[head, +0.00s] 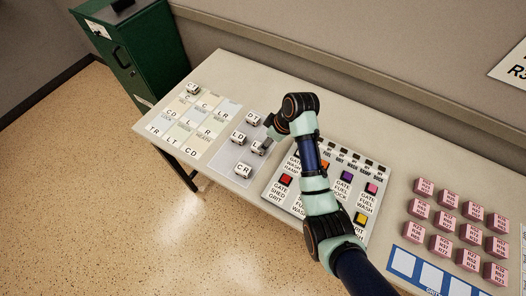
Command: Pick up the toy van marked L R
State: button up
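A small white toy van (256,147) with an L showing stands on the grey pad (226,165); the rest of its marking is hidden by my gripper, so I cannot read a full L R. My gripper (267,141) is low over the pad, right at this van. The fingers are small and dark here, and I cannot tell whether they are open or touch it. Beside it stand vans that seem marked D T (254,118), L D (238,136) and C R (243,169). Another van (193,89) sits on the lettered sheet at the back left.
The lettered sheet (163,115) lies left of the pad. A panel (269,198) with coloured blocks and labels lies under my arm. Several pink blocks (447,199) and a blue-framed strip (407,259) are at the right. A green cabinet (140,50) stands at the table's left end; a wall runs behind.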

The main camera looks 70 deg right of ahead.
jog(key=shift+b+x, duration=0.55)
jog(key=shift+x, duration=0.95)
jog(key=b+x, duration=0.1)
jog(key=x, duration=0.1)
jog(key=b+x, duration=0.1)
jog(key=x, duration=0.2)
jog(key=shift+w, duration=0.3)
jog(key=shift+r, duration=0.1)
jog(key=c, duration=1.2)
